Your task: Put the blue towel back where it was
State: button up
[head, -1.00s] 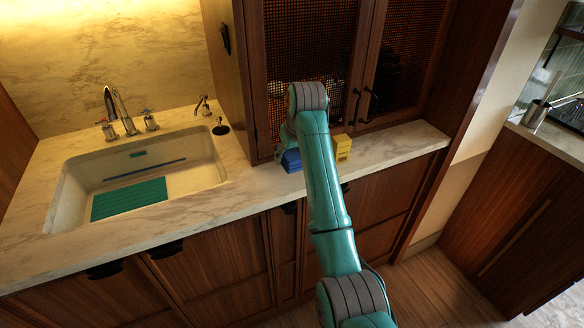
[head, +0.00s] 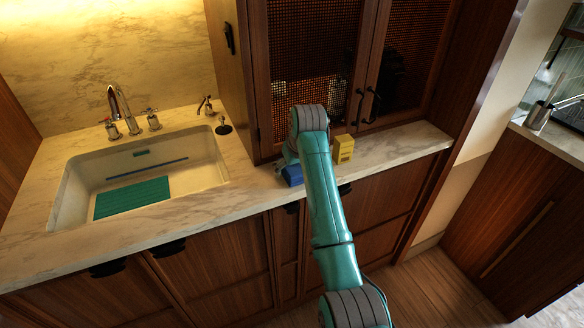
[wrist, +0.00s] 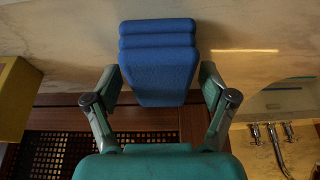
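The blue towel (wrist: 158,60) is a folded bundle with ridges across its far end. In the head view the towel (head: 292,175) shows over the front part of the marble counter, left of my arm. My arm hides part of it and most of my gripper. I cannot tell whether the towel touches the counter.
A yellow box (head: 344,149) stands on the counter (head: 400,143) just right of my arm; it also shows in the wrist view (wrist: 12,95). The mesh-door cabinet (head: 262,75) rises behind. The sink (head: 205,165) with a teal mat (head: 132,198) lies left.

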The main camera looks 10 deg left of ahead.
jog(key=shift+s+d+r, duration=0.1)
jog(key=shift+r, duration=0.45)
jog(key=v, duration=1.1)
jog(key=shift+s, duration=0.1)
